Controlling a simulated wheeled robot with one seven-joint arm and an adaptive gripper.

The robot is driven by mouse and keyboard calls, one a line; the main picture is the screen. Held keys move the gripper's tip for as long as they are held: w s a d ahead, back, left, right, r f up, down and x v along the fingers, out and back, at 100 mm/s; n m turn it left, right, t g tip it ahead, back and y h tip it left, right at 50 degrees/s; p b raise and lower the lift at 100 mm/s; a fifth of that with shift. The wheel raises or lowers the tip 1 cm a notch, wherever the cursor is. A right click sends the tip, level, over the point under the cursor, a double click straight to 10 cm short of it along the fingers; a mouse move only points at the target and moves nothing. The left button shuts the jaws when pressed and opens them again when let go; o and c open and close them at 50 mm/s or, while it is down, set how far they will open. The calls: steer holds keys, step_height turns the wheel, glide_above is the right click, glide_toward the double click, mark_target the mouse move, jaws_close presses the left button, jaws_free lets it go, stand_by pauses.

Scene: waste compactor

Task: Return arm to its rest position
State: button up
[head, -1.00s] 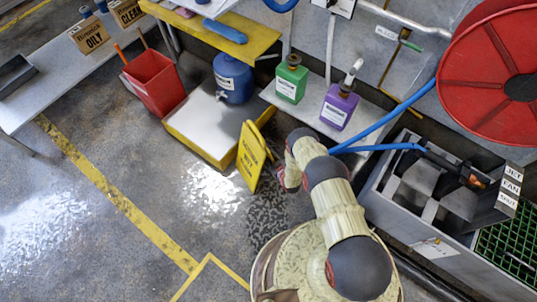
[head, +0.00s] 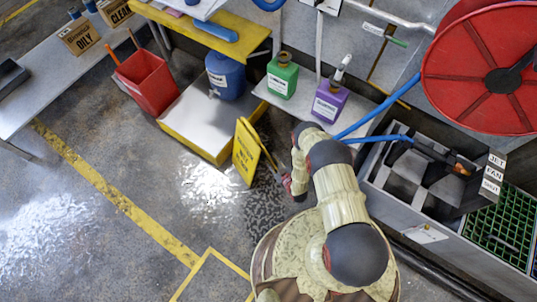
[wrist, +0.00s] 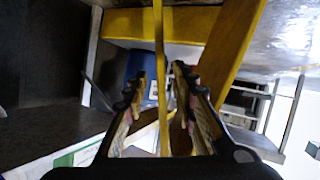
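My arm reaches out from my round base in the middle of the head view and bends down at its far end. My gripper (head: 285,182) is low beside the yellow folding floor sign (head: 247,153), mostly hidden by my wrist. In the wrist view my gripper (wrist: 160,75) has its two fingers apart. A thin yellow bar (wrist: 158,35) shows along the gap between them, and a wider yellow panel (wrist: 232,45) stands to the right. I cannot tell whether either touches a finger. Nothing is clearly held.
A blue drum (head: 224,78) stands on a yellow-edged platform (head: 192,117). Green (head: 282,76) and purple (head: 328,103) jugs stand on a low shelf. A grey basin (head: 403,202) and red hose reel (head: 480,75) are at right. Open floor (head: 130,235) lies to the left.

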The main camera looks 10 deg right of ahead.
steer(key=shift+s+d+r, duration=0.1)
steer(key=shift+s+r, duration=0.05)
steer(key=shift+s, duration=0.25)
stand_by(0.3)
steer(key=s+d+f+m+g+h, duration=0.1)
steer(key=s+d+f+g, duration=0.1)
steer(key=s+f+g, duration=0.45)
steer(key=s+d+f+m+g+h, duration=0.15)
steer(key=s+g, duration=0.25)
steer(key=s, duration=0.5)
steer(key=w+d+r+m+g+h+p, duration=0.1)
steer(key=w+d+r+m+g, duration=0.15)
steer(key=r, duration=1.95)
steer(key=w+d+r+m+g+h, duration=0.1)
steer(key=d+r+g, duration=0.15)
steer(key=r, duration=1.95)
steer(key=s+a+r+t, duration=0.1)
steer(key=s+r, duration=0.4)
steer(key=r, duration=1)
steer(key=s+a+r+t+p, duration=0.1)
steer(key=s+r+t, duration=0.3)
steer(key=r, duration=1.1)
steer(key=s+a+r+t, duration=0.1)
steer(key=s+r+t, duration=0.2)
steer(key=r, duration=1.3)
steer(key=s, duration=0.3)
steer(key=shift+a+p, duration=0.25)
steer(key=shift+p, duration=0.05)
